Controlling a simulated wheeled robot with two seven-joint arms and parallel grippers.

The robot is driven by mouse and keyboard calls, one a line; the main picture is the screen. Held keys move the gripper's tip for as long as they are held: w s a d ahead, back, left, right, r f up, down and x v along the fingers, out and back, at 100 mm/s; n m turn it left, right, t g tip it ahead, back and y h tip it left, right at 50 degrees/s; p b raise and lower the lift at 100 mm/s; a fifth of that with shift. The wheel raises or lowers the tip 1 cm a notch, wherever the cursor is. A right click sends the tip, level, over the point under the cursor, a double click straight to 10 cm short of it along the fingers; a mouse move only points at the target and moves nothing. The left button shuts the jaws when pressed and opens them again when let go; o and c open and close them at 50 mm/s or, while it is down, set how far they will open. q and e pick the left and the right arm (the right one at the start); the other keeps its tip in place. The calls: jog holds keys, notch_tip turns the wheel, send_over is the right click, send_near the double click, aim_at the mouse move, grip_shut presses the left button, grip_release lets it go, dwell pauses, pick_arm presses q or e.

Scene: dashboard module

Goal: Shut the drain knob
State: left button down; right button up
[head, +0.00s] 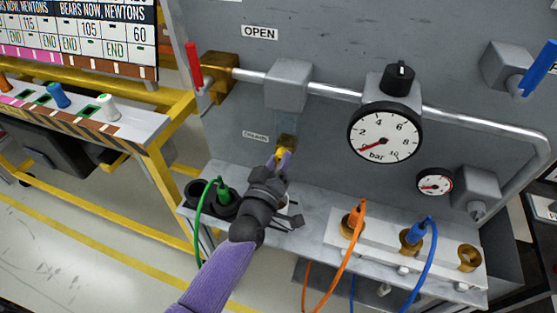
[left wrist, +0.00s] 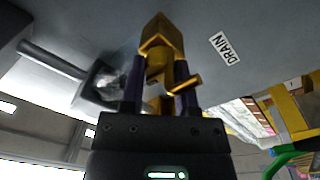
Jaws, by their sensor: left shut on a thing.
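The drain knob (head: 284,155) is a small yellow-brass fitting below the grey block on the pipe, beside a small label on the panel. In the left wrist view the brass knob (left wrist: 182,82) sits between the fingers, under a brass block, near the DRAIN label (left wrist: 226,48). My left gripper (head: 281,161) is shut on the knob, its purple fingers on either side of it. In the left wrist view a short brass bar sticks out to the right past the finger. My right gripper is not in view.
A gauge (head: 385,134) with a black knob (head: 399,78) above it is right of my gripper. A red lever (head: 194,65) and a blue lever (head: 540,68) flank the pipe. Green (head: 222,190), orange (head: 354,218) and blue (head: 415,234) plugs with cables stand on the ledge below.

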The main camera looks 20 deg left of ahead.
pick_arm(q)
jog(key=shift+r+n, duration=0.1)
jog(key=shift+n, duration=0.6)
jog(key=shift+c, duration=1.8)
grip_release()
jog(key=s+p, duration=0.1)
jog(key=s, duration=0.9)
jog(key=shift+a+f+p, duration=0.2)
jog(key=shift+f+p, duration=0.15)
jog(key=shift+p, duration=0.05)
